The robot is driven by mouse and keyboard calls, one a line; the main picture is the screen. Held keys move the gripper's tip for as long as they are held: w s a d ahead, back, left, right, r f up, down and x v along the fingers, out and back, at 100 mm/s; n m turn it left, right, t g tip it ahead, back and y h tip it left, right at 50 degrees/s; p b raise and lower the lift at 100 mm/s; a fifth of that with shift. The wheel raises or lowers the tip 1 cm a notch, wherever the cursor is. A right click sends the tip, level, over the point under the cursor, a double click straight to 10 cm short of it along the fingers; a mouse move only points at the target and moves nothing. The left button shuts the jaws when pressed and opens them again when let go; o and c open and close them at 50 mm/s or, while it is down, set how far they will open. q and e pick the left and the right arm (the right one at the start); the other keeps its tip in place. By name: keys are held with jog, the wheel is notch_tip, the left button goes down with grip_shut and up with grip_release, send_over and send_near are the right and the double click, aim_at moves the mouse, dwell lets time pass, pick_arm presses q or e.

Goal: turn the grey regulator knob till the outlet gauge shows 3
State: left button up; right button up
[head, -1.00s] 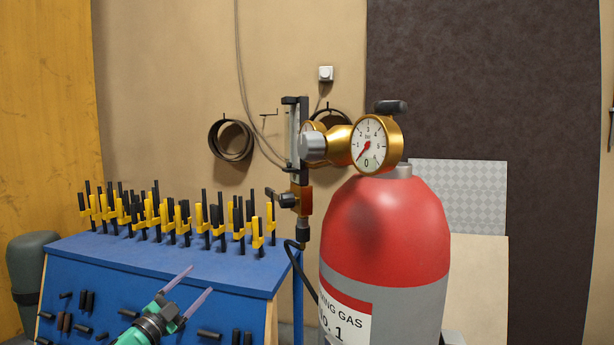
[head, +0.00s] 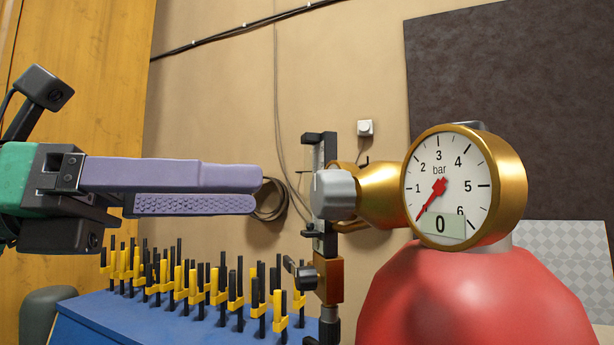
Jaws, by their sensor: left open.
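The grey regulator knob (head: 335,194) sits on the left end of the brass regulator body (head: 381,194). The outlet gauge (head: 449,190) is a round brass dial marked in bar. Its red needle points to the lower left, and its small display reads 0. My left gripper (head: 259,193) comes in from the left at the knob's height, with purple fingers pointing at it. In the picture a gap shows between the fingertips and the knob. It is open and holds nothing; its two fingers overlap in this view. My right gripper is not in view.
A red gas cylinder (head: 477,300) stands under the regulator. A flowmeter (head: 325,210) stands upright behind the knob. A blue rack (head: 170,318) with several yellow and black clamps is below my left gripper. A hose coil (head: 271,211) hangs on the wall.

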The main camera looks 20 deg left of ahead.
aim_at(315, 195)
pick_arm(q)
jog(key=p+x, duration=0.1)
jog(key=x, duration=0.5)
jog(key=shift+w+r+p, duration=0.1)
jog(key=shift+w+p, duration=0.25)
jog(key=shift+w+d, duration=0.1)
jog(key=shift+d, duration=0.2)
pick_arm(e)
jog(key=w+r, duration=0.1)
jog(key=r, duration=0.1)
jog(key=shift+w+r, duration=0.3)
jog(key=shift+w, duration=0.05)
pick_arm(q)
grip_shut()
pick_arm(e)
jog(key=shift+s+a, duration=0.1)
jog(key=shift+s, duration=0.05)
